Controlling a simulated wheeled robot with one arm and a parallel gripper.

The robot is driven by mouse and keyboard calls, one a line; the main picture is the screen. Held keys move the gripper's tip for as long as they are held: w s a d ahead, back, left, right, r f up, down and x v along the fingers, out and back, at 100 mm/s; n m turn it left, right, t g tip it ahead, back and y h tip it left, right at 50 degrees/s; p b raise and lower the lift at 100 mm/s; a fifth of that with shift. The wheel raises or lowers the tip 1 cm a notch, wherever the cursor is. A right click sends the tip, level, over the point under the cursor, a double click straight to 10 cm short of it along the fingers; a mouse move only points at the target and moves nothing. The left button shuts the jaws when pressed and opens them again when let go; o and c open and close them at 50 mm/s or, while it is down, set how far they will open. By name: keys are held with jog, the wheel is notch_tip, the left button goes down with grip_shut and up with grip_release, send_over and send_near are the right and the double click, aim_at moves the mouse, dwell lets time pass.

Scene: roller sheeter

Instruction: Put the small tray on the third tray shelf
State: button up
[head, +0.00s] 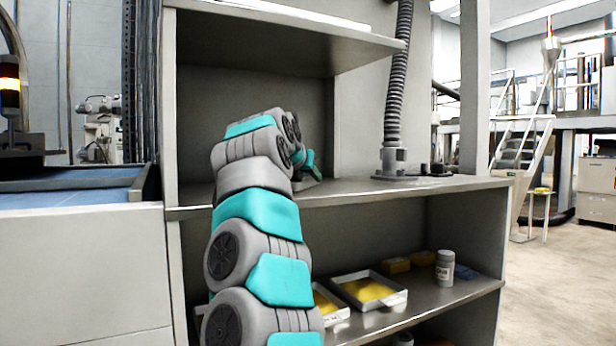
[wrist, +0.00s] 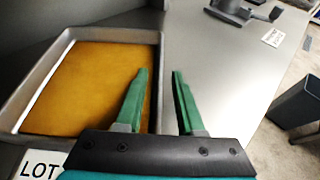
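A small tray (wrist: 85,85) with a light rim and an orange-yellow bottom lies flat on a grey shelf top at the left of the wrist view. My gripper (wrist: 158,76) is open, with two green fingers apart and nothing held. In the wrist picture the tray's right wall runs between the fingers; whether they touch it I cannot tell. In the head view my arm reaches onto the middle shelf (head: 430,186), hides this tray, and leaves only part of my gripper showing. Which shelf counts as the third is not clear.
On the lower shelf (head: 455,290) are two yellow-bottomed trays (head: 370,289) (head: 327,304), a white jar (head: 445,268) and yellow blocks (head: 397,265). A ribbed hose (head: 397,80) stands on the middle shelf. An overhanging upper shelf (head: 290,22) is above my arm. A LOT card (wrist: 40,165) lies near the tray.

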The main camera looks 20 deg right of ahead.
jog(key=b+v, duration=0.2)
jog(key=v, duration=1)
jog(key=shift+r, duration=0.15)
jog(key=shift+a, duration=0.1)
